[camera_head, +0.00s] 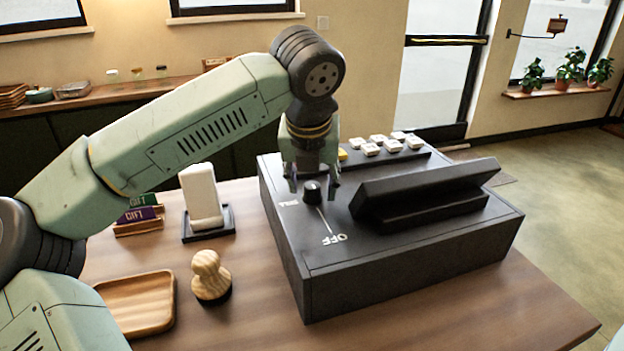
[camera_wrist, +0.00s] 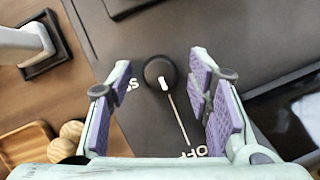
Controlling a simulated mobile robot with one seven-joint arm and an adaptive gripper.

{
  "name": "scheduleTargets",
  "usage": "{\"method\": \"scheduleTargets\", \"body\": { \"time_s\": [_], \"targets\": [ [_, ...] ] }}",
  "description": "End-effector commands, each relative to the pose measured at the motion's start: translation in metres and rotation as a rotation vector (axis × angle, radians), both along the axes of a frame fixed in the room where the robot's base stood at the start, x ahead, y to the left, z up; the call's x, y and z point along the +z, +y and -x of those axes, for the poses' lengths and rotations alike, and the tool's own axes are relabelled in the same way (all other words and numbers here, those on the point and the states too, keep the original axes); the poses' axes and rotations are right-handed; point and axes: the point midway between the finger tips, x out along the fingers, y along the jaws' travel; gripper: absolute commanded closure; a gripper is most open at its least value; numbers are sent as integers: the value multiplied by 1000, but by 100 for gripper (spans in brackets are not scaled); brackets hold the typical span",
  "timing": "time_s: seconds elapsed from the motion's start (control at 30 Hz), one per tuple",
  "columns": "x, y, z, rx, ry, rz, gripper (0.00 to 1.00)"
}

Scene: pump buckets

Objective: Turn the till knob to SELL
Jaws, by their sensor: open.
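The black till (camera_head: 400,255) stands on the wooden counter. Its round black knob (camera_head: 312,191) sits on the left part of the top, and it also shows in the wrist view (camera_wrist: 160,71). The knob's white mark points along a white line toward the word OFF (camera_head: 333,239). Another label (camera_head: 296,203) lies to the knob's left; in the wrist view it is partly hidden by a finger, with an S legible. My gripper (camera_head: 313,185) is open just above the knob, pointing down. In the wrist view its purple-padded fingers (camera_wrist: 160,100) are on either side of the knob, apart from it.
A tilted black display (camera_head: 425,190) and white keys (camera_head: 385,145) rise from the till top. Left of the till are a white card reader (camera_head: 201,195), a wooden stamp (camera_head: 210,275), a wooden tray (camera_head: 140,302) and gift cards (camera_head: 138,213). The counter front is clear.

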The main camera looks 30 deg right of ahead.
Motion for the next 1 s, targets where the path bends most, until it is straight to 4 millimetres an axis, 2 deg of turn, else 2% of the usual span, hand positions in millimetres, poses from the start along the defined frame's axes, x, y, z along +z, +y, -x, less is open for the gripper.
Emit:
{"method": "scheduleTargets", "body": {
  "time_s": [0.07, 0.77, 1.0],
  "targets": [
    [0, 0, 0, 0, 0, 0, 54],
    [1, 0, 0, 0, 0, 0, 100],
    [0, 0, 0, -21, -1, 1, 100]
  ]
}}
